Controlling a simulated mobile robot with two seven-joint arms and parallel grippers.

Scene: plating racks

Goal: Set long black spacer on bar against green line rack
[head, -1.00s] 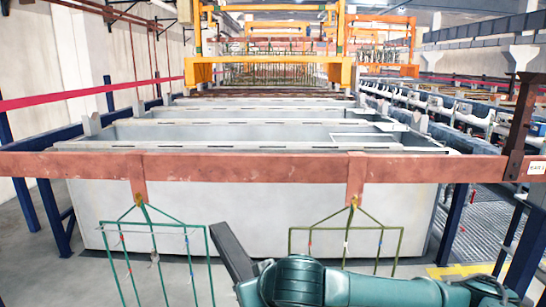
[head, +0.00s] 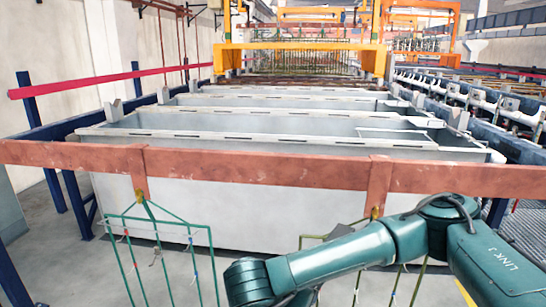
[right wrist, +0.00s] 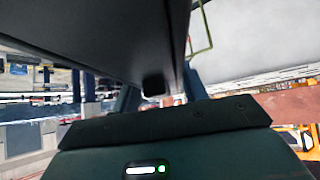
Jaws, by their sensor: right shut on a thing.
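The reddish-brown bar (head: 260,168) runs across the head view. A green wire rack (head: 160,222) hangs from it at the left by a flat hanger (head: 139,175). An olive-green rack (head: 310,242) hangs at the right, partly hidden by my right arm. In the right wrist view, my right gripper (right wrist: 155,88) is shut on the long black spacer (right wrist: 90,30), a broad dark slab filling the upper left. Its far end is out of frame. In the head view the right gripper and spacer do not show. My left gripper is in neither view.
Grey tanks (head: 240,205) stand behind the bar. A pink-red rail (head: 110,80) on blue posts is at the left, and orange gantry frames (head: 300,50) are further back. The bar between the two hangers looks clear.

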